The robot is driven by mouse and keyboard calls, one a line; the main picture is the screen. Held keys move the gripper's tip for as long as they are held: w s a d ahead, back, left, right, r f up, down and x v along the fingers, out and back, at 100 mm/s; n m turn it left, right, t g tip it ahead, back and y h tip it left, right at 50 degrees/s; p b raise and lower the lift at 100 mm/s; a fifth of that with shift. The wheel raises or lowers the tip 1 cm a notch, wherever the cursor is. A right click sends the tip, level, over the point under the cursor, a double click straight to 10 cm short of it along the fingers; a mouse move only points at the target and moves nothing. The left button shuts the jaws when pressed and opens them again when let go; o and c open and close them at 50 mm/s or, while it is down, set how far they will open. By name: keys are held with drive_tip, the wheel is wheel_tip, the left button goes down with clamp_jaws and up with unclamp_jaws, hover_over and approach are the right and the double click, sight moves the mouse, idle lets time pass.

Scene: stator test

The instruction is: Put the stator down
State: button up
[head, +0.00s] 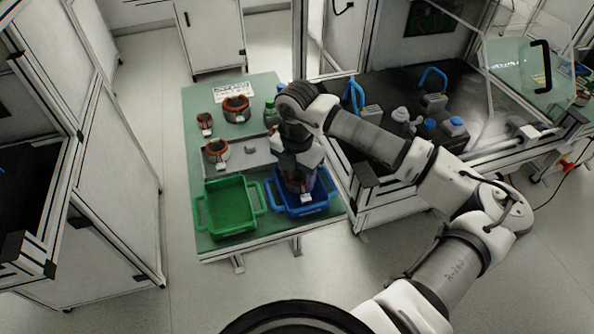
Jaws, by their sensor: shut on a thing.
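My gripper (298,180) points down over the blue crate (318,207) at the front right of the green table. It is shut on a stator (296,186), whose copper-coloured winding shows low between the fingers, in or just above the crate. I cannot tell whether the stator touches the crate floor. Other stators with orange-brown windings stand on the table: a large one (237,108) at the back, a small one (205,122) at the left, and one (216,152) behind the green crate. Another is partly hidden behind my arm.
An empty green crate (230,206) stands left of the blue one on the green table (197,160). A black bench (385,90) with bottles and blue-handled items lies to the right, behind a clear panel.

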drive_tip(key=shift+f+b, duration=0.15)
drive_tip(key=shift+b, duration=0.15)
drive_tip(key=o, duration=1.1)
drive_tip(key=shift+c, duration=0.2)
drive_tip(key=shift+r+p, duration=0.35)
drive_tip(key=shift+p, duration=0.1)
drive_tip(key=shift+r+b, duration=0.35)
drive_tip(key=shift+b, duration=0.2)
wheel_tip(320, 180, up, 11)
drive_tip(key=b, duration=0.3)
